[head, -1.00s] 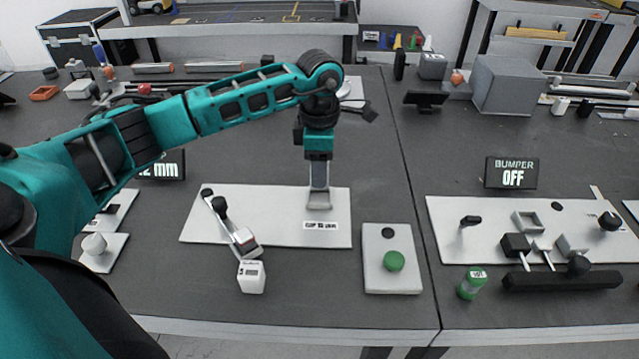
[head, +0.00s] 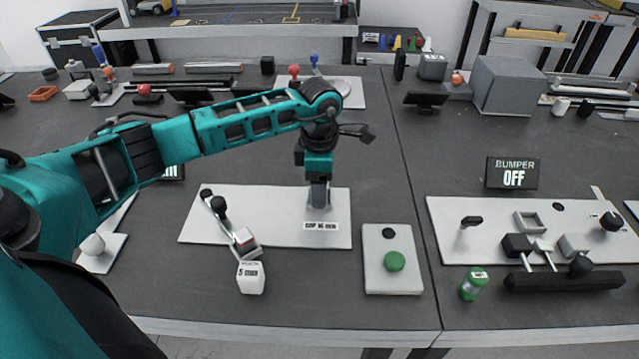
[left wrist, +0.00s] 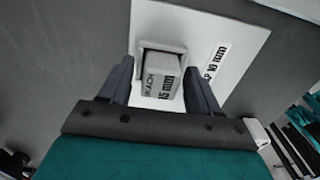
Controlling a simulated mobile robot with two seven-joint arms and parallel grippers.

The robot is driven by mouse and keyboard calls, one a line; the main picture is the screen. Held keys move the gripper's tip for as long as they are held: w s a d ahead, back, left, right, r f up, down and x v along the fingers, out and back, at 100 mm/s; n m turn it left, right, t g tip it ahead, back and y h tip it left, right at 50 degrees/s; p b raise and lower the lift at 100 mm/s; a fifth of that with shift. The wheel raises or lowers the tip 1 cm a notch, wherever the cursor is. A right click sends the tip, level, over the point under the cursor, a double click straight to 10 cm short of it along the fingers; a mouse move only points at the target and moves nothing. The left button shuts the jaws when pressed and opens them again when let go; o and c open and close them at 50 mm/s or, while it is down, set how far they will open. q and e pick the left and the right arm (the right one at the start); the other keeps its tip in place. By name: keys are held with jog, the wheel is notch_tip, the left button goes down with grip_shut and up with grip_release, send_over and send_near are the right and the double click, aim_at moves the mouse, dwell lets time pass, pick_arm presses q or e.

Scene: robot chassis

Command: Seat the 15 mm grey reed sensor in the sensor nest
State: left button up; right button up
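The grey reed sensor (left wrist: 164,76), with "15 mm" on its label, stands between the fingers of my left gripper (left wrist: 160,65) in the left wrist view. The fingers look open, with white plate showing beside the sensor's lower part. A grey rim, apparently the sensor nest (left wrist: 146,47), shows around its far side; how deep it sits is unclear. In the head view my left gripper (head: 319,203) points straight down over the white plate (head: 280,205), by its gap label, and hides the sensor and nest. My right gripper is out of view.
A lever clamp (head: 230,226) stands left on the same plate. A white block (head: 251,278) marked 5 lies in front of it. The bumper station (head: 529,221) is farther right.

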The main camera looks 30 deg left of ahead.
pick_arm(q)
jog(key=shift+o, duration=0.4)
jog(key=shift+r, duration=0.5)
notch_tip(320, 180, up, 11)
jog(key=p, duration=0.1)
jog(key=shift+r, duration=0.2)
